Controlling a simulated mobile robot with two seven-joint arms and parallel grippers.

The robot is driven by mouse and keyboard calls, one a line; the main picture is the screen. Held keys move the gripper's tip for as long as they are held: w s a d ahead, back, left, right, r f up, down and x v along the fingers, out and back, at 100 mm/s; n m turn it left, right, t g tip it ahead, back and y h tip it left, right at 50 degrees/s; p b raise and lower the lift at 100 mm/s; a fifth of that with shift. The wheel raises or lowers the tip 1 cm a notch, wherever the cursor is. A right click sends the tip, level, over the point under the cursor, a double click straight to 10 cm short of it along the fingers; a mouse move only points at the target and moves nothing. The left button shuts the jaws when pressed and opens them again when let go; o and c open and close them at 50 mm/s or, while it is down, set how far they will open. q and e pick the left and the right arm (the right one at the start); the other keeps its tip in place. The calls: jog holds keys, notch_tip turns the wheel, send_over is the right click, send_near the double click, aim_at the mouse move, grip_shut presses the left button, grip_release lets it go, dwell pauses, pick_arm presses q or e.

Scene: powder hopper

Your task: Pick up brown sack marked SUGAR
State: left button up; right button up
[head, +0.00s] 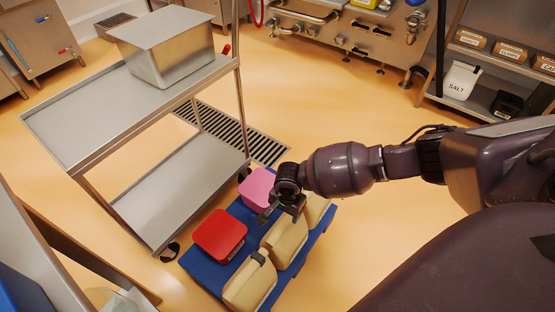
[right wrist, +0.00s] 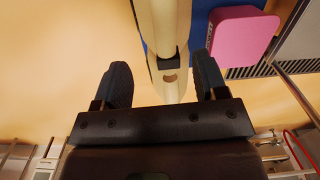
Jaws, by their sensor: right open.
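Three tan-brown sacks, a near one (head: 250,284), a middle one (head: 287,236) and a far one (head: 318,209), stand in a row on a blue platform (head: 205,272) in the head view. No SUGAR marking is readable on them from here. My right gripper (head: 284,210) is above the row, near the middle and far sacks, and partly covers them. In the right wrist view, my right gripper (right wrist: 162,82) is open, with a tan sack (right wrist: 165,20) and its dark strap in line with the gap between the fingers. I cannot tell whether they touch. My left gripper is not in view.
A red container (head: 219,235) and a pink container (head: 256,187) share the platform. A steel cart (head: 110,110) with a metal bin (head: 168,50) stands behind left. A white SALT container (head: 460,80) and several brown labelled boxes sit on shelves at right. Floor right of the platform is clear.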

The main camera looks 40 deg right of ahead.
aim_at(285, 222)
jog(key=shift+w+d+f+m, duration=0.2)
jog(key=shift+w+d+m, duration=0.2)
jog(key=shift+w+d, duration=0.2)
jog(key=shift+f+b, duration=0.3)
jog(key=shift+f, duration=0.05)
jog(key=f+b, duration=0.1)
jog(key=f, duration=0.2)
jog(key=shift+s+f+b, duration=0.2)
jog(key=shift+f+b, duration=0.15)
jog(key=shift+f, duration=0.05)
jog(key=shift+w+f, duration=0.1)
jog(key=shift+f, duration=0.45)
notch_tip(285, 222, down, 4)
jog(key=b, duration=0.3)
jog(key=shift+a+r, duration=0.1)
jog(key=shift+a, duration=0.05)
jog(key=shift+f, duration=0.5)
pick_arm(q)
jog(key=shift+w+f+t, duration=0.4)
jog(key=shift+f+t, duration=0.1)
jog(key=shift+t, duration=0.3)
pick_arm(e)
jog(key=shift+w, duration=0.1)
jog(key=shift+r, duration=0.1)
grip_shut()
